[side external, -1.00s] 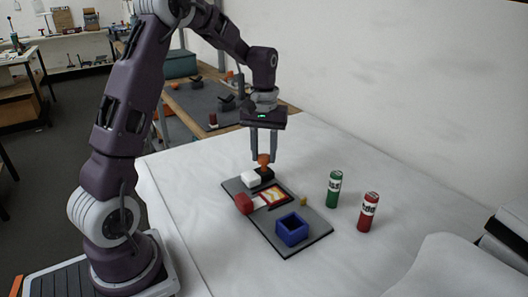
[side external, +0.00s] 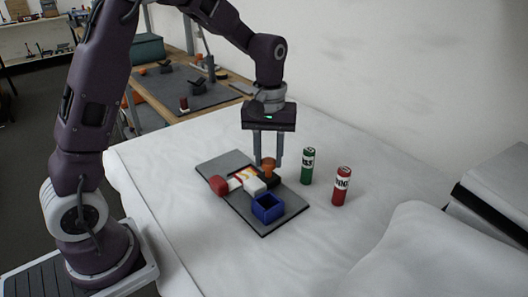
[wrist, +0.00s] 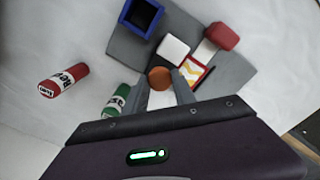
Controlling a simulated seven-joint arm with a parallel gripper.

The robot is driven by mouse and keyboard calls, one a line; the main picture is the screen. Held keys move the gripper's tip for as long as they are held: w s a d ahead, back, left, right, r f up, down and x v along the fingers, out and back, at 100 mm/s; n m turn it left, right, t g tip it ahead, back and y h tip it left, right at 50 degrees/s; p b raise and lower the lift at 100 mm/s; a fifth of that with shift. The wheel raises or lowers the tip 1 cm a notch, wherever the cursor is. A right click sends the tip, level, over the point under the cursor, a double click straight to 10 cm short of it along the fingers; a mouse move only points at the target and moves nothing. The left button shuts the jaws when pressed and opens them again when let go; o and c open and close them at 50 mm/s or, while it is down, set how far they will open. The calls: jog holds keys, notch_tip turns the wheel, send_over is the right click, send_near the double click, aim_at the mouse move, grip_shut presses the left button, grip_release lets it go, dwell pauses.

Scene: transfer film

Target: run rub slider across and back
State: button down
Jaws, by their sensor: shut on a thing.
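The rub slider, a black block with an orange knob (side external: 268,164) and a white block (side external: 254,187) at its side, sits on the dark grey board (side external: 225,160) near the blue open box. My gripper (side external: 268,161) points down and is shut on the orange knob; the knob also shows between the fingertips in the wrist view (wrist: 159,76). The patterned yellow, orange and white film (side external: 242,173) lies on the board beside the slider, partly hidden; the wrist view shows it in a red frame (wrist: 196,72).
The blue open box (side external: 267,208) stands at the board's near end. A green tube (side external: 307,166) and a red tube (side external: 341,185) stand on the white table to the right. The board's far end is clear. A white wall runs behind.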

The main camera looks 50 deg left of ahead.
aim_at(268, 161)
jog(key=c, duration=1)
grip_release()
notch_tip(268, 161, up, 7)
jog(key=shift+r, duration=0.1)
jog(key=s+d+r+m+t, duration=0.2)
jog(key=s+r+m+t, duration=0.15)
jog(key=s+r, duration=0.45)
jog(key=s+f+m, duration=0.1)
jog(key=s, duration=0.4)
jog(key=s+d+f+m+t, duration=0.1)
jog(key=s+m, duration=0.1)
jog(key=s, duration=0.3)
jog(key=s+d+f+m+t, duration=0.1)
jog(key=s+m, duration=0.1)
jog(key=s, duration=0.3)
jog(key=shift+s+f+m, duration=0.2)
jog(key=shift+f+m, duration=0.05)
jog(key=shift+f, duration=0.15)
